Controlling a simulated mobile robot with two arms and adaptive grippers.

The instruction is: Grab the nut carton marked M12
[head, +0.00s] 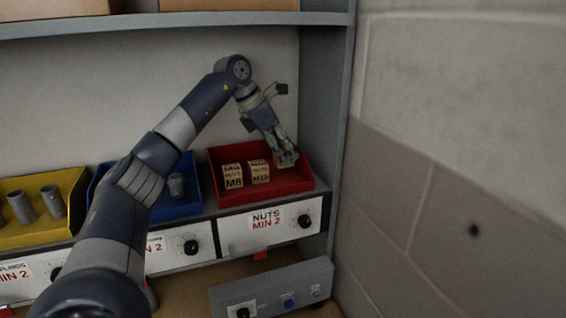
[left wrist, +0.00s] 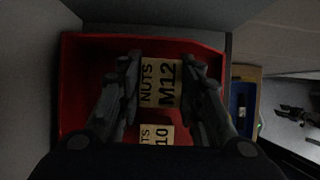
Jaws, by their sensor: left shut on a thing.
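The nut carton marked M12 (left wrist: 160,84) is a tan box with black print, in the red bin (left wrist: 75,58). My left gripper (left wrist: 160,86) is shut on it, one finger on each side, in the left wrist view. In the head view my left gripper (head: 286,158) reaches down into the right part of the red bin (head: 300,183) and mostly hides that carton. A carton marked M8 (head: 232,176) and a carton that seems marked M10 (head: 259,171) stand to the left in the same bin.
The bin sits on a shelf labelled NUTS MIN 2 (head: 267,219). A blue bin (head: 180,210) and a yellow bin (head: 30,238) stand to the left. The cabinet side panel (head: 338,120) is close on the right. A grey box with knobs (head: 275,286) stands below.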

